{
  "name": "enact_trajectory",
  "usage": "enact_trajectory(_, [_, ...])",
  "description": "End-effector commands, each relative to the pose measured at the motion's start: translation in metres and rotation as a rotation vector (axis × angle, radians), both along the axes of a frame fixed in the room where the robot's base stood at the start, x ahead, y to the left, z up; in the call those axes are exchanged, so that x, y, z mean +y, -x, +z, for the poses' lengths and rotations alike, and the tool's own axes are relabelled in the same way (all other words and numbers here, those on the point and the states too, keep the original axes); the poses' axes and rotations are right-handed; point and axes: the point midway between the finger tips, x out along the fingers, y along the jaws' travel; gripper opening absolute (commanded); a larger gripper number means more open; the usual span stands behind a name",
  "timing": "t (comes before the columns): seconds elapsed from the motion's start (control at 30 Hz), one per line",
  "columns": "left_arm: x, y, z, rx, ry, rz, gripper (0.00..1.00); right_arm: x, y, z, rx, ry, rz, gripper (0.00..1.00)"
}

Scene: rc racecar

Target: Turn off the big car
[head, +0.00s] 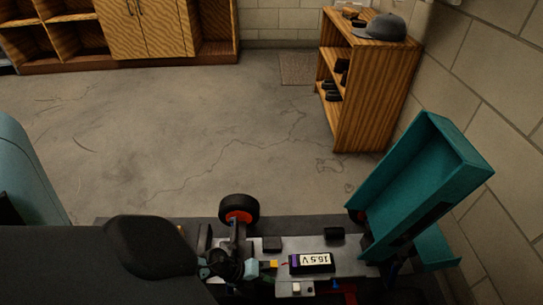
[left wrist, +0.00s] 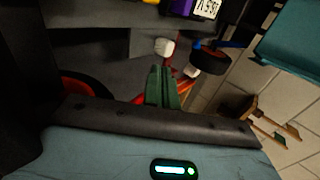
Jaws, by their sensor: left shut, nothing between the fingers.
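The big car is open on a dark bench. Its grey chassis plate (head: 274,245) carries a battery marked 16.5 V (head: 311,263), which also shows at the top of the left wrist view (left wrist: 206,8). Small white parts (head: 295,288) sit in front of the battery; I cannot tell whether one is the switch. A white piece (left wrist: 164,46) lies just beyond my left gripper (left wrist: 164,70) in the left wrist view. Its green fingers are together and empty; I cannot tell whether they touch anything. The fingertips are not clear in the head view. My right gripper is not in view.
A teal body shell (head: 430,180) stands tilted up at the car's right. A black wheel with an orange rim (head: 238,211) stands at the car's far side. A wooden shelf (head: 370,100) with a grey cap (head: 381,28) stands by the wall. The floor (head: 170,125) beyond is clear.

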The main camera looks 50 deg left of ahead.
Motion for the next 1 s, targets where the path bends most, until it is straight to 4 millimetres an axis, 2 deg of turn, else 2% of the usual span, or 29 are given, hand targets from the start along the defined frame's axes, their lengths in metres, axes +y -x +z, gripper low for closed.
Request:
enact_trajectory(0.03, [0.004, 0.001, 0.007, -0.001, -0.002, -0.001, 0.0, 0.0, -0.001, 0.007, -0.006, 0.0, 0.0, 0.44])
enact_trajectory(0.2, [0.009, 0.004, 0.013, 0.0, -0.002, 0.0, 0.0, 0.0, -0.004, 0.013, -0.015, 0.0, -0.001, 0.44])
enact_trajectory(0.6, [0.01, 0.005, 0.013, 0.002, -0.001, 0.0, 0.0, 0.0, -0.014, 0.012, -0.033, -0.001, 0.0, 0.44])
enact_trajectory(0.87, [0.01, 0.005, 0.014, 0.0, -0.001, 0.001, 0.0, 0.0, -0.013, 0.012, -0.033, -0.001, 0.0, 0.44])
enact_trajectory(1.0, [0.01, 0.001, 0.031, -0.012, -0.001, 0.0, 0.0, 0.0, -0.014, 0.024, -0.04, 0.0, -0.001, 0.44])
